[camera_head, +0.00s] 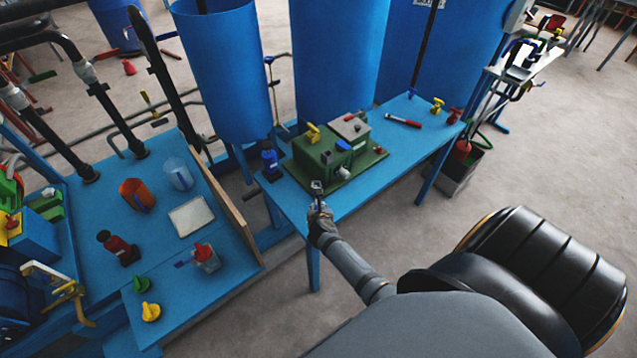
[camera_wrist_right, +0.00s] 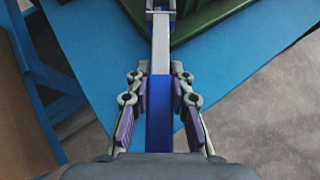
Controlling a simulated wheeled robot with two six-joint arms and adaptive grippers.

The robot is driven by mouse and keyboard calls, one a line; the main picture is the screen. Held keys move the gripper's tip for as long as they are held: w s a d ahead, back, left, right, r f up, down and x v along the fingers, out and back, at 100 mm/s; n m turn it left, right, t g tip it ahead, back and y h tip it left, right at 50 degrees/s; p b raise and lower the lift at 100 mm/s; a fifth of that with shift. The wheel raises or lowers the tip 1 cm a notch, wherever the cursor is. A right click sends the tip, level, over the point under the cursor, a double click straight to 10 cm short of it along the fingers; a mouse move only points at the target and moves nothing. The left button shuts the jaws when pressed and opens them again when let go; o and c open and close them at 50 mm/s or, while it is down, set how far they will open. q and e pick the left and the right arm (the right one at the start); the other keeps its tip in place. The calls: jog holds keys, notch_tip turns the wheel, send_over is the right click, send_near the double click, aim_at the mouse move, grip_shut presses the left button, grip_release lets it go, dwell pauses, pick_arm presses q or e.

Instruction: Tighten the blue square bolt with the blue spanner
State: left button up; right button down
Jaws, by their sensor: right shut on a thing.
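My right gripper (camera_head: 320,218) is at the front edge of the far blue table. In the right wrist view my right gripper (camera_wrist_right: 160,98) is shut on the blue handle of the blue spanner (camera_wrist_right: 159,125). The spanner's grey shaft points away from me toward the green base. Its grey head shows in the head view (camera_head: 316,187), just in front of the green block (camera_head: 318,158). A small blue part (camera_head: 344,145) sits on top of the block; I cannot tell surely that it is the blue square bolt. My left gripper is not in view.
The block stands on a green base (camera_head: 372,158) with yellow, white and grey parts. A blue bottle (camera_head: 270,164) stands left of it, and a red marker-like tool (camera_head: 403,121) lies right. Large blue tanks (camera_head: 335,60) rise behind. A wooden board (camera_head: 222,205) edges the left table.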

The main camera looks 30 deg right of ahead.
jog(key=shift+f+b, duration=0.9)
jog(key=shift+f, duration=0.35)
jog(key=c, duration=1.1)
grip_release()
jog(key=v, duration=1.2)
